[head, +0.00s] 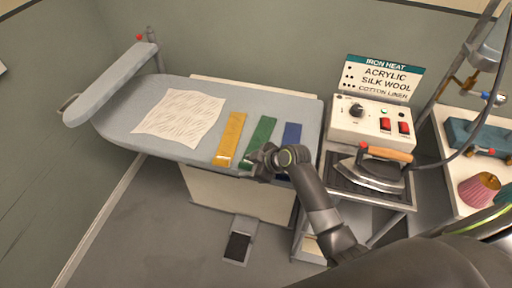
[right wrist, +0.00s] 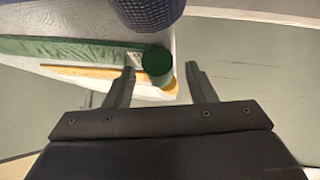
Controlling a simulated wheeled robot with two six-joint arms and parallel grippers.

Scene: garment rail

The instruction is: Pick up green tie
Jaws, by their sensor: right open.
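The green tie (head: 263,132) lies flat on the grey ironing board, between a yellow tie and a blue tie. My right gripper (head: 250,168) is at the board's front edge, by the near end of the green tie, and hides part of it. In the right wrist view the green tie (right wrist: 75,50) runs in from the left, and its end shows between the tips of my open, empty right gripper (right wrist: 162,70). I cannot tell how far apart in depth they are. My left gripper is not in view.
The yellow tie (head: 231,136) lies left of the green one, the blue tie (head: 292,135) right. A white patterned cloth (head: 180,113) lies on the board (head: 120,120). An iron (head: 372,174) rests on a stand at right, below a control box (head: 372,120).

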